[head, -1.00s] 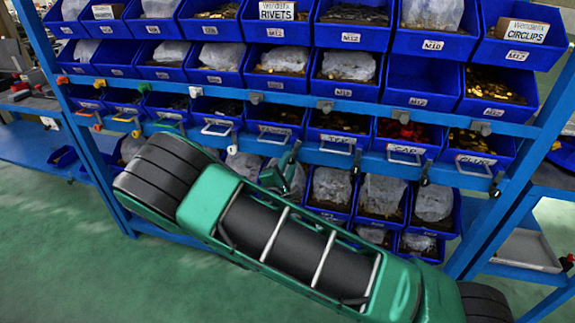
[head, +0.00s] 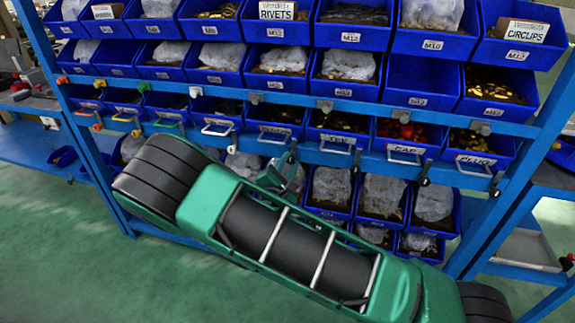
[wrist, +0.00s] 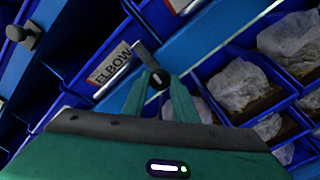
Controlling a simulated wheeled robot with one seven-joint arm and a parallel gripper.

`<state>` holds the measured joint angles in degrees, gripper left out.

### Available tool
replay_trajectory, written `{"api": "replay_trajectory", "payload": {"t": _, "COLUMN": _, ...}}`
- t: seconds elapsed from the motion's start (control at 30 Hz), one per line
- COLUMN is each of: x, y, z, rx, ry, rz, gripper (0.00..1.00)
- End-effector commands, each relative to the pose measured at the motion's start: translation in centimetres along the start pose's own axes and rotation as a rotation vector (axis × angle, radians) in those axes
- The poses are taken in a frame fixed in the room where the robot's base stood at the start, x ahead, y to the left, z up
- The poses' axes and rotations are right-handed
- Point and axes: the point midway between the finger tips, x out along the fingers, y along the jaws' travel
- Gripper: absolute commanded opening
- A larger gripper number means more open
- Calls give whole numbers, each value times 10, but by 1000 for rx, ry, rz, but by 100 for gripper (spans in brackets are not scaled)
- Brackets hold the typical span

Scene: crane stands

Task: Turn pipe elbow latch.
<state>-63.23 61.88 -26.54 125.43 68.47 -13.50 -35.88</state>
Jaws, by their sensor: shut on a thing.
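The pipe elbow bin (wrist: 101,78) is blue, with a white label reading ELBOW in the wrist view. Its grey latch (wrist: 147,57) is a small bar at the label's right end, slanted in this tilted view, with a dark round pivot. My gripper (wrist: 157,80) has green fingers closed on the latch at the pivot end. In the head view the gripper (head: 284,178) is at the lower blue rail, just below the elbow bin (head: 273,133). My arm hides part of the fingers there, and the latch's exact angle is hard to tell.
Other latches hang along the blue rail (head: 390,168), including one below the cap bin (head: 404,150). Bagged parts fill bins (head: 383,195) below the rail. The tall blue rack stands close in front of me. Green floor (head: 60,240) is clear at the left.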

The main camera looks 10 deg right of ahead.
Motion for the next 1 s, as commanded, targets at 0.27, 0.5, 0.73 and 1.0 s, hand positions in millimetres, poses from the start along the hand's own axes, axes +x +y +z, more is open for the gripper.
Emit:
{"api": "replay_trajectory", "payload": {"t": 0.27, "x": -1, "y": -1, "z": -3, "rx": 1, "ry": 7, "rz": -1, "gripper": 44}}
{"api": "replay_trajectory", "payload": {"t": 0.5, "x": -8, "y": 0, "z": -2, "rx": 1, "ry": 6, "rz": 0, "gripper": 44}}
{"api": "replay_trajectory", "payload": {"t": 0.73, "x": -45, "y": 0, "z": -3, "rx": -1, "ry": 9, "rz": 1, "gripper": 44}}
{"api": "replay_trajectory", "payload": {"t": 1.0, "x": -90, "y": 0, "z": -4, "rx": 0, "ry": 9, "rz": 0, "gripper": 44}}
